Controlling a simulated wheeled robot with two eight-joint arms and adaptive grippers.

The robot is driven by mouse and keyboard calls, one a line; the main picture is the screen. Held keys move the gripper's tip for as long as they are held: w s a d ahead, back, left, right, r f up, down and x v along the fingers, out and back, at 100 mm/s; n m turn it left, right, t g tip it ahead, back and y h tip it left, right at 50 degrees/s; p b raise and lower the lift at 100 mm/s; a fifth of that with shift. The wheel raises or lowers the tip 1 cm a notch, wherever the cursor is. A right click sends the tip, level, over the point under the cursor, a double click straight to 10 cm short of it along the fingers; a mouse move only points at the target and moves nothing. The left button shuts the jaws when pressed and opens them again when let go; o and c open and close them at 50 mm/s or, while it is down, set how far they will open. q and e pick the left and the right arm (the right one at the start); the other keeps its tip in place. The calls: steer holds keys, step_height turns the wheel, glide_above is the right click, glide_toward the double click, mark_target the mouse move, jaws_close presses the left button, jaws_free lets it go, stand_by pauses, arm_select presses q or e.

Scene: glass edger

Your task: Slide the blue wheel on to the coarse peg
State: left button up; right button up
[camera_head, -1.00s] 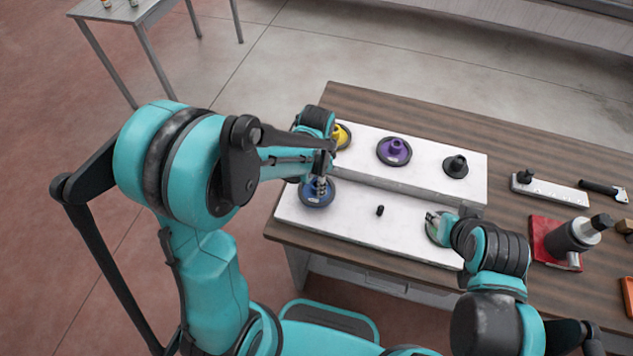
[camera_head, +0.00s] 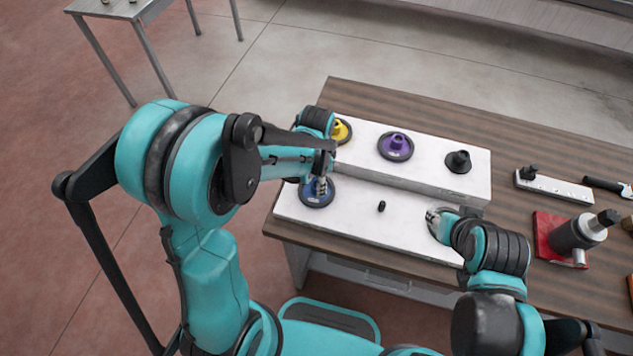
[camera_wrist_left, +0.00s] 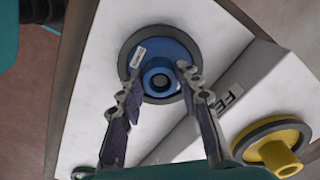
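The blue wheel (camera_head: 317,199) lies flat at the left end of the lower white ledge (camera_head: 350,228). My left gripper (camera_head: 321,186) is over it, pointing down. In the left wrist view, its two fingers (camera_wrist_left: 161,78) stand apart, one on each side of the blue wheel's hub (camera_wrist_left: 159,76), and look open. I cannot read which peg is coarse. My right gripper (camera_head: 433,216) is at a greenish wheel (camera_head: 436,230); its fingers are unclear.
The upper step (camera_head: 427,153) carries a yellow wheel (camera_head: 342,131) and a purple wheel (camera_head: 395,145). Part of a label (camera_wrist_left: 231,101) shows on its front face. The middle of the lower ledge is mostly clear.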

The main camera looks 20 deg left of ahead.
arm_select(q)
steer(key=o, duration=0.5)
step_height(320, 180, up, 12)
stand_by(0.3)
stand_by(0.4)
